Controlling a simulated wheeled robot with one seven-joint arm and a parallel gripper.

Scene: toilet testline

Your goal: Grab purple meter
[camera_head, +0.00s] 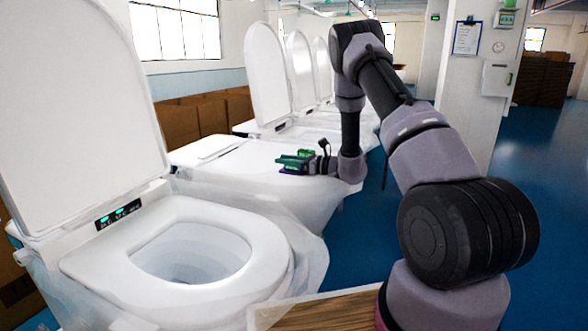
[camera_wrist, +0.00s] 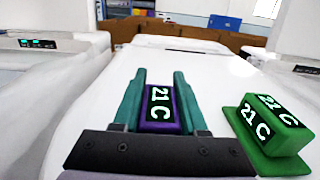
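The purple meter (camera_wrist: 160,106) shows "21 C" and sits on the white surface between my gripper's two teal fingers in the wrist view. My gripper (camera_wrist: 160,76) is open around it, with a finger on each side. The gap to each finger is small, and I cannot tell whether either touches. In the head view my gripper (camera_head: 282,162) is low over the white toilet lid, and a sliver of the purple meter (camera_head: 290,172) shows under the fingers.
A green meter (camera_wrist: 272,126) stands close to the right of my gripper. A toilet with a raised lid (camera_head: 190,255) is at the front left, and more raised lids (camera_head: 267,75) stand behind. Cardboard boxes (camera_head: 210,115) line the back. Blue floor (camera_head: 350,250) is to the right.

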